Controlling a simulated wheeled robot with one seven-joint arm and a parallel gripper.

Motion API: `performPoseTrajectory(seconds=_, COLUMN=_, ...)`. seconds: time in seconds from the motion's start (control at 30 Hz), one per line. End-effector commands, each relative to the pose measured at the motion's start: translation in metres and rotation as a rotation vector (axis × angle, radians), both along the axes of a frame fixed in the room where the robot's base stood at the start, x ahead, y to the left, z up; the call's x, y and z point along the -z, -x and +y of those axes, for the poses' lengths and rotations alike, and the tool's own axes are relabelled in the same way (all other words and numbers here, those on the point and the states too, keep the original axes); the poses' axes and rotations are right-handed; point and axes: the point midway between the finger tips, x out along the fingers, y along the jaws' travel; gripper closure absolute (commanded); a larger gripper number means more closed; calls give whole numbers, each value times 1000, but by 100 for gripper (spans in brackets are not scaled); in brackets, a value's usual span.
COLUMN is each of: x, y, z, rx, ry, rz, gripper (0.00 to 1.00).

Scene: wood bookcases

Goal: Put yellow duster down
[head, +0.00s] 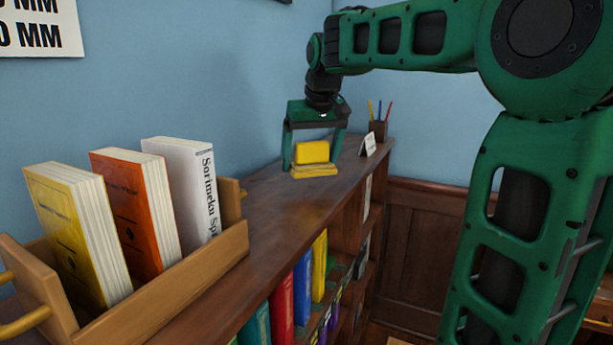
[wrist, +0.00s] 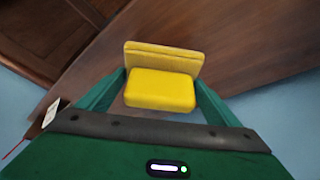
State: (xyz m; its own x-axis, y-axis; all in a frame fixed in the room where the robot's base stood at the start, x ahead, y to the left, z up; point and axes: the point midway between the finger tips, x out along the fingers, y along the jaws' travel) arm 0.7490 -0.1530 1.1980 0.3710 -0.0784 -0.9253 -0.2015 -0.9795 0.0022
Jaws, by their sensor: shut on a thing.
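The yellow duster (head: 312,153) is a block with a wider, flatter yellow base (head: 314,171). It is on or just above the top of the bookcase (head: 290,196), towards its far end; I cannot tell whether the base touches the wood. My gripper (head: 315,160) points down from above, with one finger on each side of the duster, and is shut on it. In the wrist view the duster (wrist: 160,90) sits between the two green fingertips, its base showing behind the block.
A wooden book crate (head: 180,292) with yellow, orange and white books stands at the near left. A pencil holder (head: 378,131) and a small white card (head: 368,145) stand beyond the duster. Colourful books (head: 302,286) fill the shelves below. The bookcase top between crate and duster is clear.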

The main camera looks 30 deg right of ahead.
Motion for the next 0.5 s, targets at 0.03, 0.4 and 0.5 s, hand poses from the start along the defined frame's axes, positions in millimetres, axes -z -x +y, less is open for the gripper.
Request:
performPoseTrajectory(seconds=0.03, x=2, y=-1, z=-1, rx=0, ry=0, rz=0, gripper=39)
performPoseTrajectory(seconds=0.4, x=41, y=0, z=-1, rx=0, ry=0, rz=1, gripper=39)
performPoseTrajectory(seconds=0.5, x=41, y=0, z=0, rx=0, ry=0, rz=0, gripper=39)
